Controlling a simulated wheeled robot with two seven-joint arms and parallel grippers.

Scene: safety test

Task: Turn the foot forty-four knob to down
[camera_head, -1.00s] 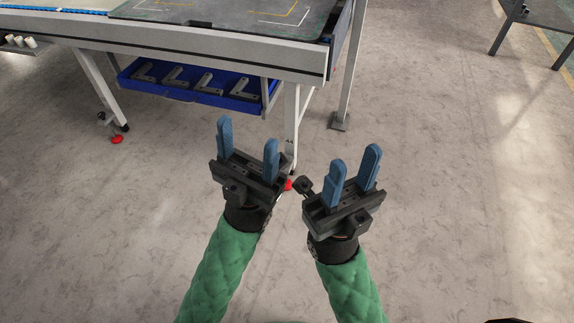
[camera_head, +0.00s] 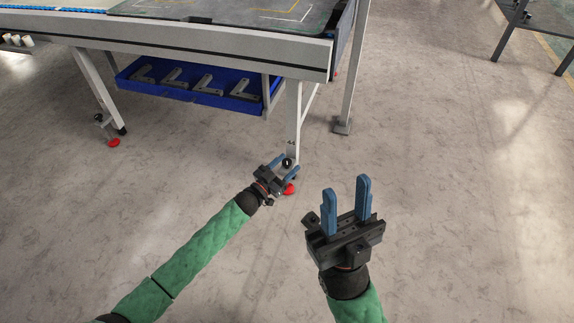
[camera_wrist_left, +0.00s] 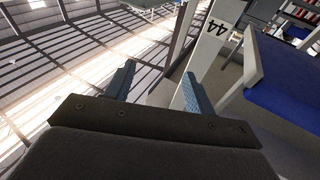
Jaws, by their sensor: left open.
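The near right leg (camera_head: 293,115) of the workbench ends in a foot with a red part (camera_head: 289,188), partly hidden behind my left gripper. A small dark round piece (camera_head: 287,162) shows between the fingertips; I cannot tell whether it is the knob. In the left wrist view the leg bears a "44" label (camera_wrist_left: 215,27), beyond the fingers. My left gripper (camera_head: 285,166) is open at the foot, and no contact can be made out. Its spread fingers show in the left wrist view (camera_wrist_left: 158,82). My right gripper (camera_head: 346,190) is open and empty, right of the foot.
A blue tray (camera_head: 190,97) with several angled grey brackets hangs under the workbench (camera_head: 200,40). Another foot with a red disc (camera_head: 114,142) stands at left. A grey post base (camera_head: 342,127) is right of the leg.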

